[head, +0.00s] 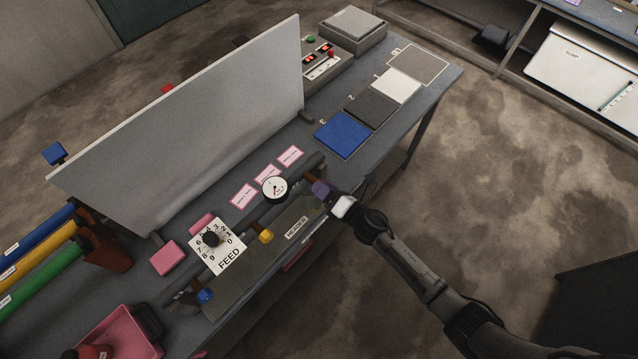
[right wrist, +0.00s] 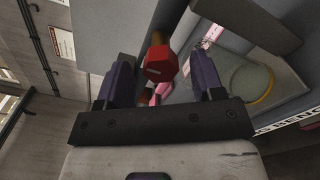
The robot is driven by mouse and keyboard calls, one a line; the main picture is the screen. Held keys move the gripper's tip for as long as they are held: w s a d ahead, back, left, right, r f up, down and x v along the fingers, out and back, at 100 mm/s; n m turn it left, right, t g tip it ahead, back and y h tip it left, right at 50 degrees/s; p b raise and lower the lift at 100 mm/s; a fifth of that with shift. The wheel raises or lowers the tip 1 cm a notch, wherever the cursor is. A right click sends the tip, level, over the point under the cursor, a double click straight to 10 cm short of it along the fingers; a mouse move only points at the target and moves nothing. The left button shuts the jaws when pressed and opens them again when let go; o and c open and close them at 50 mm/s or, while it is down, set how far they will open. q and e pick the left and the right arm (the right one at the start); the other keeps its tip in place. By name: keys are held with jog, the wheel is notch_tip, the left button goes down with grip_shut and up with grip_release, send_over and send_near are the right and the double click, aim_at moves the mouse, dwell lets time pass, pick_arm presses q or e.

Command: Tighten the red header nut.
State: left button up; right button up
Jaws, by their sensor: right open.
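The red header nut (right wrist: 161,62) shows in the right wrist view as a red hexagonal head between the two purple fingers. My right gripper (right wrist: 164,78) is open, with a gap between each finger and the nut. In the head view my right gripper (head: 321,188) is at the right end of the header (head: 297,229), and it hides most of the red nut there. A yellow nut (head: 266,236) and a blue nut (head: 205,296) sit further left along the header. My left gripper is not in view.
A round gauge (head: 274,188) and a FEED dial plate (head: 217,246) stand close by on the bench. A tall grey panel (head: 190,130) rises behind. A pink tray (head: 118,335) is at lower left. Blue, dark and white squares lie at the right; open floor lies beyond.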

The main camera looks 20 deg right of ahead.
jog(key=v, duration=0.6)
jog(key=shift+s, duration=0.2)
jog(key=shift+d, duration=0.1)
jog(key=b+v, duration=0.2)
jog(key=v, duration=1.1)
jog(key=shift+s, duration=0.4)
jog(key=shift+d, duration=0.1)
dwell(0.7)
dwell(0.5)
